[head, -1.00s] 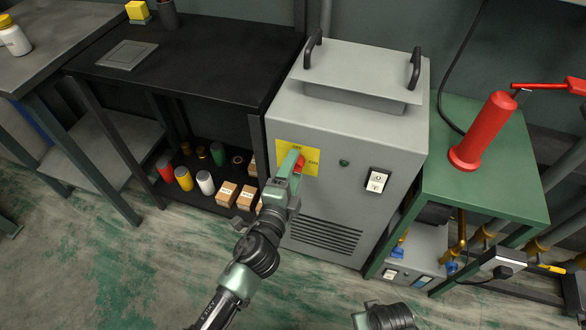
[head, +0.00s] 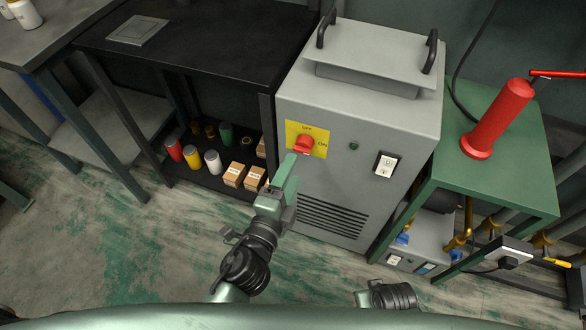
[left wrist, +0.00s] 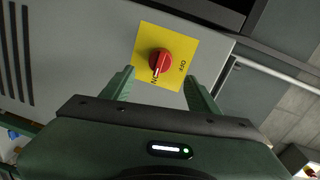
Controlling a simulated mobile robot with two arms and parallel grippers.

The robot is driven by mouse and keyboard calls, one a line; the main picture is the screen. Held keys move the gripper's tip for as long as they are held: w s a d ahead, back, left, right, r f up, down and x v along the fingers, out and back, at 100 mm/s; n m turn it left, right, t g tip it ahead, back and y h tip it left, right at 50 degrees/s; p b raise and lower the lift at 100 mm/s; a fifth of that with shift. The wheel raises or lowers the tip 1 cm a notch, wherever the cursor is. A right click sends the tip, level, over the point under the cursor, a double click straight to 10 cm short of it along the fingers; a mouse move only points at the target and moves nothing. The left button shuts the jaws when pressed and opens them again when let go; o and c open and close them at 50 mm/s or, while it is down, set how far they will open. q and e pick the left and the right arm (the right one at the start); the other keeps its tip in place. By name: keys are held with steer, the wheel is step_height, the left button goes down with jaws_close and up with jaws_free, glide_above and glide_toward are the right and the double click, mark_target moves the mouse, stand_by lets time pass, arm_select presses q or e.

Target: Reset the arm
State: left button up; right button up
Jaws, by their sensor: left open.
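My left gripper (head: 287,172) is open and empty, just in front of and below a red rotary knob (head: 303,146) on the grey machine (head: 350,125). The knob sits on a yellow plate (head: 320,146) marked OFF and ON. In the left wrist view the open fingers (left wrist: 161,76) are on either side of the knob (left wrist: 160,61) and apart from it. The white mark on the knob points toward the ON label there. My right gripper is out of view; only a part of my right arm shows at the bottom.
A black shelf (head: 235,62) with cans and small boxes below stands left of the machine. A green table (head: 525,180) with a red cylinder (head: 498,120) stands to the right. The floor (head: 130,245) in front is clear.

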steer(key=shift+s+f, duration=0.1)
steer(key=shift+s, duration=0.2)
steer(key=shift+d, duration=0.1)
